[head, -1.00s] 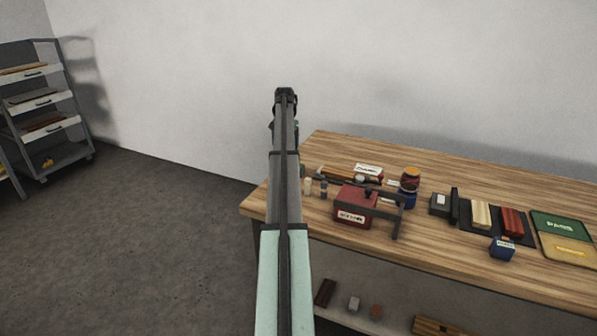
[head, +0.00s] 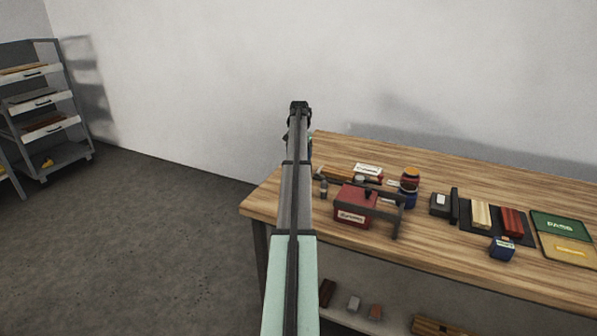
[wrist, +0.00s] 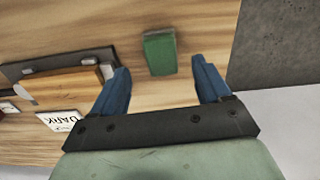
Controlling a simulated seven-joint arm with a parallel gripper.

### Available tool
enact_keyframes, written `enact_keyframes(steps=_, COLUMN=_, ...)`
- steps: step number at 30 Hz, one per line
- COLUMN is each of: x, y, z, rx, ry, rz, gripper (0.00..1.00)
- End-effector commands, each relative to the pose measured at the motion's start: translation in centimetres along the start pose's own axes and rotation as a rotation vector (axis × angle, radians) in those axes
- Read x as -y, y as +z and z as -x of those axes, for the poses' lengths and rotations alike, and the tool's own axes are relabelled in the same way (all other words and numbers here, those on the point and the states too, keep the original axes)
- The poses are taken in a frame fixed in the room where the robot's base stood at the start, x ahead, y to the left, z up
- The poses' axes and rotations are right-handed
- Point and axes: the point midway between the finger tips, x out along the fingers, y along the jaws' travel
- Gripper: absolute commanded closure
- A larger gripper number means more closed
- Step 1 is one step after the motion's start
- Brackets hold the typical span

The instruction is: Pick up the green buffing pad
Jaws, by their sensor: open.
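The green buffing pad (wrist: 160,54) is a small green block lying on the wooden table (wrist: 200,20), seen in the wrist view. My gripper (wrist: 160,80) has its two blue fingers spread apart with nothing between them.
In the wrist view a wooden block in a dark holder (wrist: 58,85) lies left of the fingers, with a "DARK" label (wrist: 60,121) near it. The table edge is at the right. The head view shows a red box (head: 355,204) and a green-and-yellow mat (head: 560,226).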

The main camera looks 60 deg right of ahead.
Motion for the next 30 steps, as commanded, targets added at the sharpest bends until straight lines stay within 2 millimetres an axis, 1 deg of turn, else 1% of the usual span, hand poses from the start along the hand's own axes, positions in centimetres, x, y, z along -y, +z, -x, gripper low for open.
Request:
enact_keyframes(steps=5, x=0.1, y=0.1, z=-1.0, rx=0.000, ry=0.000, rz=0.000, gripper=0.23)
enact_keyframes(steps=12, x=0.2, y=0.2, z=-4.1, rx=0.000, ry=0.000, rz=0.000, gripper=0.23)
enact_keyframes(steps=15, x=0.2, y=0.2, z=-5.0, rx=0.000, ry=-0.001, rz=0.000, gripper=0.23)
enact_keyframes(steps=22, x=0.2, y=0.2, z=-5.3, rx=-0.001, ry=-0.001, rz=0.000, gripper=0.23)
enact_keyframes(steps=23, x=0.2, y=0.2, z=-5.2, rx=-0.001, ry=-0.001, rz=0.000, gripper=0.24)
enact_keyframes(steps=30, x=0.2, y=0.2, z=-5.2, rx=-0.001, ry=-0.001, rz=0.000, gripper=0.47)
